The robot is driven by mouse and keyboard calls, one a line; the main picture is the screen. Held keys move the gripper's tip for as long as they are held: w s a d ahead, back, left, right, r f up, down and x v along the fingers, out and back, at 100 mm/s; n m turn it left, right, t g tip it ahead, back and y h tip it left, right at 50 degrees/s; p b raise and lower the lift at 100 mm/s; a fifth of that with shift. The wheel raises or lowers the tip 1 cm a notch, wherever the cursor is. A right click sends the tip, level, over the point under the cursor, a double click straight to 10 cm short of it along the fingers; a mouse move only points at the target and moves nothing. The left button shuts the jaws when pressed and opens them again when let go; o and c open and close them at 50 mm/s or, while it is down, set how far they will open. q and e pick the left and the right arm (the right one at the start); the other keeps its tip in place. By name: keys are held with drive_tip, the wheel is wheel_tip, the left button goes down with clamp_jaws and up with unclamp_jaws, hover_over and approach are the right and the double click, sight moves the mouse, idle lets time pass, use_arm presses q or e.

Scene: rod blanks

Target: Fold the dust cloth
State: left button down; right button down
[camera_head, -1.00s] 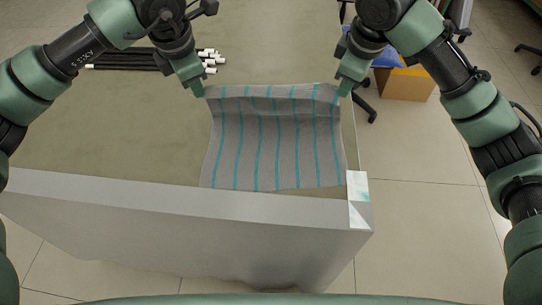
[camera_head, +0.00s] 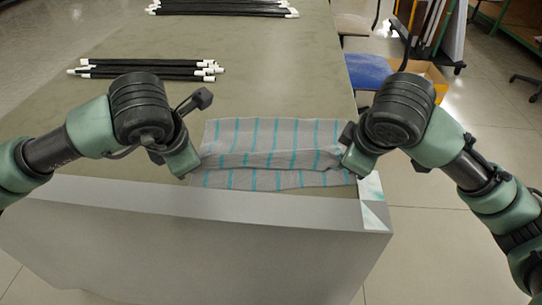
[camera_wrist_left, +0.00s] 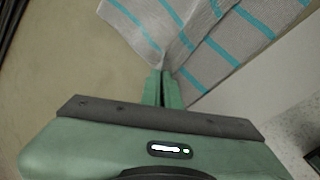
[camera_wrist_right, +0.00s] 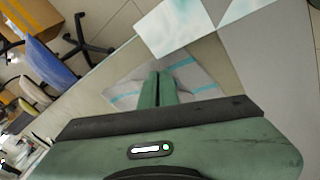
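The grey dust cloth (camera_head: 275,131) with teal stripes lies on the table close to its near edge. Its far part is flat, and a raised crease runs across the middle where one layer comes over toward the near edge. My left gripper (camera_head: 193,174) is at the cloth's left side, its fingers shut on the cloth; the left wrist view shows the cloth (camera_wrist_left: 205,35) at the fingertips. My right gripper (camera_head: 350,168) is at the right side, shut on the cloth, which also shows around its fingers in the right wrist view (camera_wrist_right: 200,80). The pinched corners are mostly hidden.
Bundles of black rods with white ends lie on the table (camera_head: 100,125) left of the cloth (camera_head: 150,71) and at the far end (camera_head: 222,7). A marble-patterned patch (camera_head: 372,203) is at the near right corner. A blue chair (camera_head: 370,70) stands beyond the right edge.

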use_arm(q)
drive_tip(key=c, duration=1.3)
unclamp_jaws()
use_arm(e)
drive_tip(key=c, duration=1.3)
unclamp_jaws()
use_arm(q)
drive_tip(key=shift+s+f, duration=0.1)
drive_tip(key=shift+s, duration=0.05)
use_arm(e)
drive_tip(key=shift+s, duration=0.15)
drive_tip(key=shift+f, duration=0.1)
use_arm(q)
drive_tip(key=v, duration=0.3)
drive_tip(key=shift+r, duration=0.5)
use_arm(e)
drive_tip(key=v, duration=0.4)
drive_tip(key=shift+w, duration=0.35)
use_arm(q)
drive_tip(key=v, duration=0.4)
drive_tip(key=s+v, duration=0.1)
drive_tip(key=v, duration=0.2)
drive_tip(key=shift+f, duration=0.35)
use_arm(e)
drive_tip(key=v, duration=0.4)
drive_tip(key=s+v, duration=0.1)
drive_tip(key=v, duration=0.2)
drive_tip(key=shift+s+f, duration=0.15)
drive_tip(key=shift+f, duration=0.1)
